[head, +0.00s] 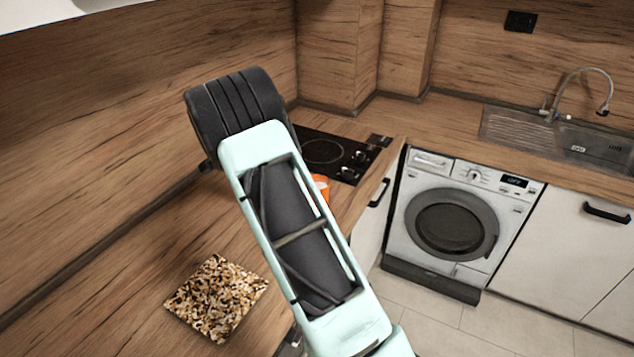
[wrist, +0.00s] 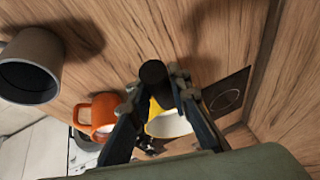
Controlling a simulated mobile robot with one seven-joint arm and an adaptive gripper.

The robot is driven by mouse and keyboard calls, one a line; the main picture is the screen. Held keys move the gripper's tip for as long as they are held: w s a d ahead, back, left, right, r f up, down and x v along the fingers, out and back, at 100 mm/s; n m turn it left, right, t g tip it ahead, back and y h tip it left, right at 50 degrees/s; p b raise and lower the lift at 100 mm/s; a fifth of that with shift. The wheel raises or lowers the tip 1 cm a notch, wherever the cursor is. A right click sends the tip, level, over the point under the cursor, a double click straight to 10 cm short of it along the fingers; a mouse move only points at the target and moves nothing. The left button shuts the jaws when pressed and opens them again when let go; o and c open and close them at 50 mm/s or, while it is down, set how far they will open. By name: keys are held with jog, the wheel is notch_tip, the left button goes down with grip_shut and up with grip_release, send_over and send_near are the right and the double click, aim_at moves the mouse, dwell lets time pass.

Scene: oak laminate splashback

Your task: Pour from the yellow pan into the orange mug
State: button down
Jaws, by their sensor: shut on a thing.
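The yellow pan (wrist: 155,116) shows in the wrist view between my fingers, with a pale inside and a black handle (wrist: 153,74). My gripper (wrist: 157,88) is shut on the pan by its handle. The orange mug (wrist: 97,112) stands on the wooden counter, to the left of the pan in the wrist view and apart from it; one finger partly overlaps it. In the head view only an orange edge of the mug (head: 322,185) shows beside my arm. My arm hides the pan and my fingers there. The pan's contents and exact tilt cannot be told.
A dark grey cylindrical container (wrist: 31,66) stands left of the mug in the wrist view. A black cooktop (head: 335,152) lies beyond my arm, a speckled square board (head: 217,298) nearer. A washing machine (head: 450,222) and sink (head: 570,140) are right. The wooden splashback is close at left.

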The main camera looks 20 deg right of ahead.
jog(key=shift+w+a+f+g+h, duration=0.2)
jog(key=shift+w+g+h, duration=0.05)
jog(key=shift+w+g, duration=0.2)
jog(key=shift+w+a+f+g+h, duration=0.25)
jog(key=shift+w+g, duration=0.1)
jog(key=shift+w, duration=0.1)
